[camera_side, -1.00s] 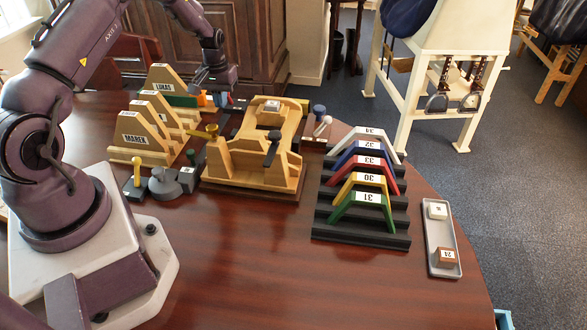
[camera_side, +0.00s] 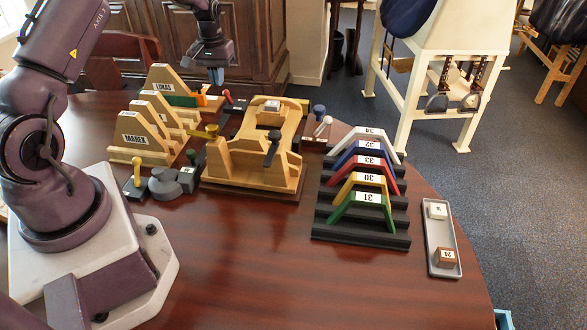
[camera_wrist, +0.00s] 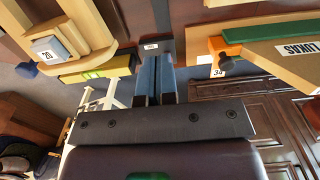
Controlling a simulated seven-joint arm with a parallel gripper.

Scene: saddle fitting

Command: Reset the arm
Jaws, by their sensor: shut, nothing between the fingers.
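My gripper (camera_side: 216,76) is raised above the far side of the table, behind the wooden fixture and to the right of the LUKAS stand. In the wrist view its two fingers (camera_wrist: 156,80) are together with nothing held between them. The wooden fixture (camera_side: 250,160) stands in the middle of the table with a labelled block (camera_side: 270,106) on top. That block reads 20 in the wrist view (camera_wrist: 48,48). The LUKAS stand (camera_side: 163,78) is at the back left.
The MAREK stand (camera_side: 140,140) and small tools (camera_side: 165,184) stand left of the fixture. A black rack (camera_side: 362,235) of coloured numbered saddles is on the right, beside a grey tray (camera_side: 443,230) with two blocks. The front table top (camera_side: 270,270) is clear.

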